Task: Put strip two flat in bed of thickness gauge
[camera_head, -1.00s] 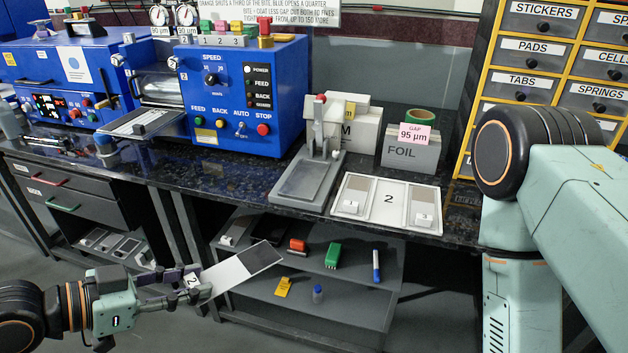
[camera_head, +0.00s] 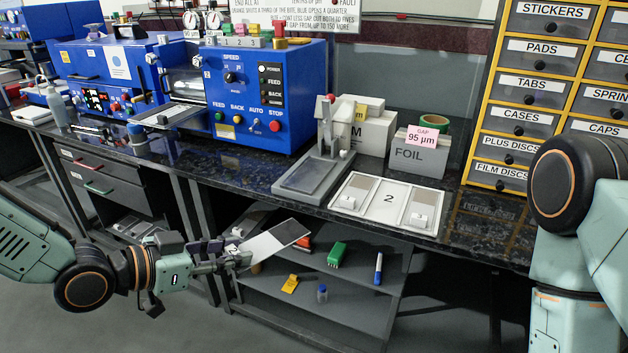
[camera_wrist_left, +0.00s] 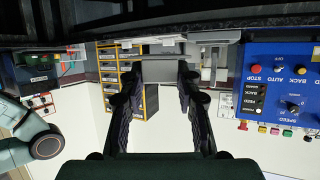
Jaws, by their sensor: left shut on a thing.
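The thickness gauge (camera_head: 327,145) is a grey stand with a red knob on the bench. Its flat grey bed (camera_head: 300,178) looks empty and lies up and to the right of the strip. My right gripper is out of view.
A white tray marked 2 (camera_head: 390,202) lies right of the gauge. A foil box (camera_head: 418,155) stands behind it. A blue machine (camera_head: 265,95) stands left of the gauge. Below the bench, a grey shelf (camera_head: 345,300) holds small items. My right arm stands at the right.

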